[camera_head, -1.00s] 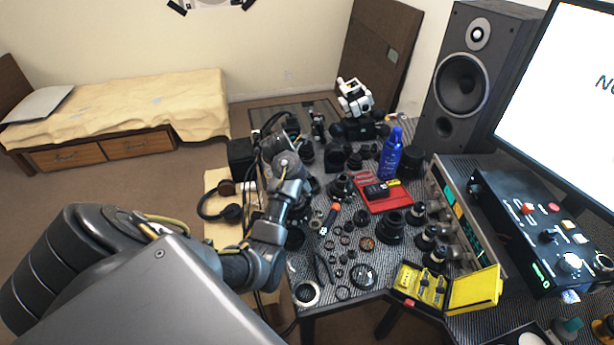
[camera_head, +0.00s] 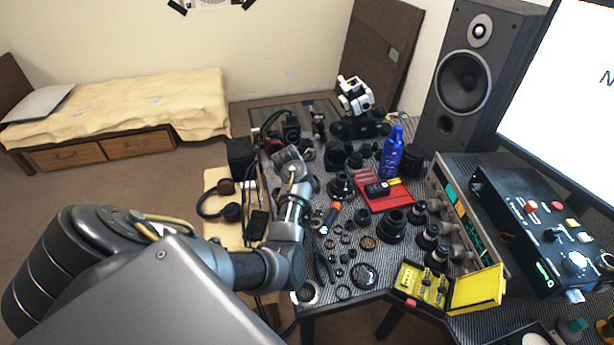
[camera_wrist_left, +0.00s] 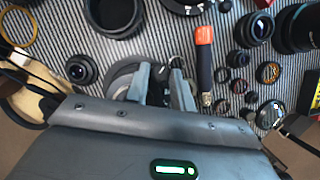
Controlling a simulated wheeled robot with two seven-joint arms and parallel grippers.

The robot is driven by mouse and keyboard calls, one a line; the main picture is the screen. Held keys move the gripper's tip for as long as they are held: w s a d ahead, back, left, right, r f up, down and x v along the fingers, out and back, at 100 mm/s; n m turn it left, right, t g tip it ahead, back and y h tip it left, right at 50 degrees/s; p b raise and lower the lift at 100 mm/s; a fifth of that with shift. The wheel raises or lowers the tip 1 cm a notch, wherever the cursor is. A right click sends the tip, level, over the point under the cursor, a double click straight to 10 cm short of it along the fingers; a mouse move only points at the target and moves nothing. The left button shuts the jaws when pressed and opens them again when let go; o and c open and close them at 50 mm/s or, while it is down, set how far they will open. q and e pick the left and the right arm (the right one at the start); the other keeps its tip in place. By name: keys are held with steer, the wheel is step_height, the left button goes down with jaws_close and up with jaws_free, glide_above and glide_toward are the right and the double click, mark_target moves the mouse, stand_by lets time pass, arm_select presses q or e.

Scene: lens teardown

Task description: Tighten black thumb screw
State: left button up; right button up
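My left arm reaches over the striped mat in the head view. Its hand hides its own fingertips there. In the left wrist view, the two grey fingers of my left gripper (camera_wrist_left: 161,84) stand apart with a narrow gap, pointing down at the mat. A round grey-and-black part (camera_wrist_left: 119,79) lies below and beside the left finger. Something dark shows between the fingers, too small to tell whether it is the black thumb screw. The screwdriver (camera_wrist_left: 203,62), with an orange end, lies just right of the fingers. I cannot single out the thumb screw among the many black parts. My right gripper is not in view.
Rings, lens parts and a large black ring (camera_wrist_left: 115,14) crowd the mat around the hand. A red tray (camera_head: 378,203), a blue bottle (camera_head: 391,152) and an open yellow case (camera_head: 421,283) stand to the right. Little free room shows near the gripper.

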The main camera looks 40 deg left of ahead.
arm_select(q)
jaws_close()
steer(key=shift+m, duration=0.3)
steer(key=m+p, duration=0.1)
steer(key=m+h+p, duration=0.1)
steer(key=m, duration=0.1)
steer(key=shift+a+r+m+g+h, duration=0.1)
steer(key=shift+r+m+g+h, duration=0.05)
steer(key=shift+m+g+h, duration=0.15)
steer(key=m+p, duration=0.1)
steer(key=m, duration=0.1)
steer(key=m+g+h+p, duration=0.1)
steer(key=m, duration=0.1)
steer(key=shift+w+a+m, duration=0.1)
steer(key=shift+a+m, duration=0.05)
steer(key=shift+m, duration=0.15)
steer(key=m, duration=0.1)
steer(key=m+g+h, duration=0.1)
steer(key=m, duration=0.1)
steer(key=shift+w+a+f+m, duration=0.1)
steer(key=shift+f+m, duration=0.1)
steer(key=shift+m, duration=0.1)
steer(key=shift+w+m+g+b, duration=0.1)
steer(key=shift+m+g+b, duration=0.3)
steer(key=shift+m, duration=0.7)
steer(key=shift+w+m+g+b, duration=0.1)
steer(key=shift+m+g, duration=0.5)
steer(key=shift+m, duration=0.5)
